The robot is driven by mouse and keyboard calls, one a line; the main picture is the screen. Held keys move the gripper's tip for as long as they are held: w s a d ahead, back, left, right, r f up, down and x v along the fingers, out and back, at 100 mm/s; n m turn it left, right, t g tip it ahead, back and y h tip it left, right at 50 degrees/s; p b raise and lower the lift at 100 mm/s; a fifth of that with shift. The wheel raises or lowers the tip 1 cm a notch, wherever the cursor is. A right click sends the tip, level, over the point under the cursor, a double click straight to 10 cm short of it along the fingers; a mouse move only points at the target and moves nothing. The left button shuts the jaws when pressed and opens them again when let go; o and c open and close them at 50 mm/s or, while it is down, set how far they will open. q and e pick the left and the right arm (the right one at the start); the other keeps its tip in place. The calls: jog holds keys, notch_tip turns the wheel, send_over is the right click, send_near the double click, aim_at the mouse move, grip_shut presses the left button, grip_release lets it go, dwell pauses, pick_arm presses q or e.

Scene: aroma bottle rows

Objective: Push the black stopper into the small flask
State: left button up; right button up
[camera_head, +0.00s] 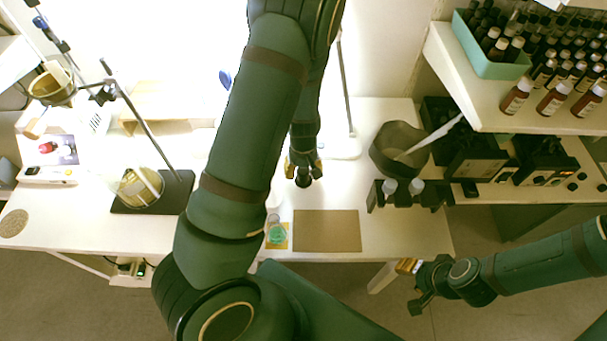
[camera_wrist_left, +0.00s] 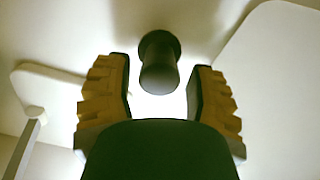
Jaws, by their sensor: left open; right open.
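The black stopper (camera_wrist_left: 158,66) shows in the left wrist view as a dark cylinder with a wider end, over a pale surface. My left gripper (camera_wrist_left: 160,92) is open, with one finger on each side of the stopper's line and a gap to each. In the head view the left gripper (camera_head: 303,166) points down over the white table, with the dark stopper (camera_head: 303,178) at its tip. A small flask (camera_head: 277,233) with green contents stands on a yellow pad, left of and nearer than this gripper. My right gripper (camera_head: 415,285) is open and empty, off the table's front right.
A brown mat (camera_head: 327,231) lies right of the flask. A black rack (camera_head: 377,196) with white-capped bottles and a dark bowl (camera_head: 398,148) stand at the right. A stand with a black base (camera_head: 180,192) is at the left. My left arm hides part of the table.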

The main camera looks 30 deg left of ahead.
pick_arm(q)
jog(key=shift+f, duration=0.15)
jog(key=c, duration=0.8)
jog(key=shift+c, duration=0.3)
